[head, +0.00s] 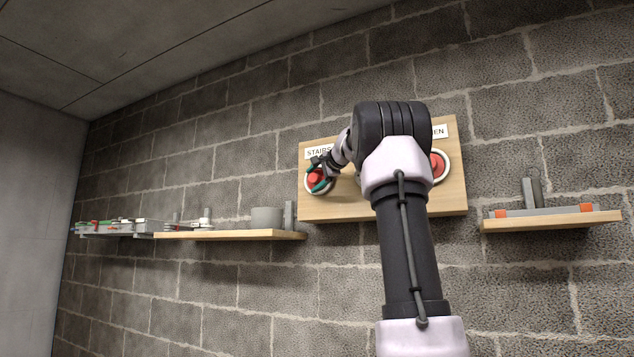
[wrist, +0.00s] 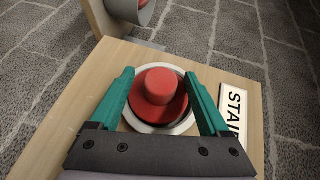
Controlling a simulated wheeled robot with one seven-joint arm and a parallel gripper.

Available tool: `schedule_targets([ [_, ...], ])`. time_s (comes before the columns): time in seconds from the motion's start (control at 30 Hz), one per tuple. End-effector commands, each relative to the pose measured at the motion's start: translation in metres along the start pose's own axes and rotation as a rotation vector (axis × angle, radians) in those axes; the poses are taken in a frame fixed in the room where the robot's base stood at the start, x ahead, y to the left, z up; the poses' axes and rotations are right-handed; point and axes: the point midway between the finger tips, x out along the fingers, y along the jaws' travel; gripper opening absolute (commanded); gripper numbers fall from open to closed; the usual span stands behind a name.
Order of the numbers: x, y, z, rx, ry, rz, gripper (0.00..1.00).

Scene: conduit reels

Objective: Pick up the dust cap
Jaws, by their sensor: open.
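A red cap with a raised round knob (wrist: 160,86) sits in a white ring (wrist: 138,122) on the wooden board, beside the label STAIRS. I take it for the dust cap; it also shows in the head view (head: 315,178), partly behind my gripper. My gripper (head: 321,179) is open in front of it. In the wrist view the teal fingers (wrist: 158,73) stand on either side of the cap, with small gaps visible. I cannot tell how deep the fingertips reach. A second red cap (head: 437,166) in a white ring sits at the board's right, partly hidden by my arm.
The wooden board (head: 390,209) is on a block wall. A shelf (head: 220,235) at left holds a grey cylinder (head: 266,217) and small parts. A right shelf (head: 555,221) holds a grey piece with orange ends (head: 540,211). A grey round part (wrist: 132,10) shows near the board.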

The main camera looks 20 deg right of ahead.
Motion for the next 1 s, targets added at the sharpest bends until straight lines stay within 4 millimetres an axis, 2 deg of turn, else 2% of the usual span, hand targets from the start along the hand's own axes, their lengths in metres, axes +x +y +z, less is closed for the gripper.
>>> schedule_targets([
  [0.17,0.0,0.0,0.0,0.0,0.0,-0.001,0.8],
  [0.2,0.0,0.0,0.0,0.0,0.0,-0.001,0.72],
  [0.27,0.0,0.0,0.0,0.0,0.0,0.0,0.49],
  [0.3,0.0,0.0,0.0,0.0,0.0,0.0,0.34],
  [0.4,0.0,0.0,0.0,0.0,0.0,0.0,0.0],
  [0.77,-0.003,-0.004,0.002,0.0,-0.001,-0.001,0.0],
  [1.0,-0.02,-0.023,0.021,-0.002,-0.003,-0.004,0.0],
])
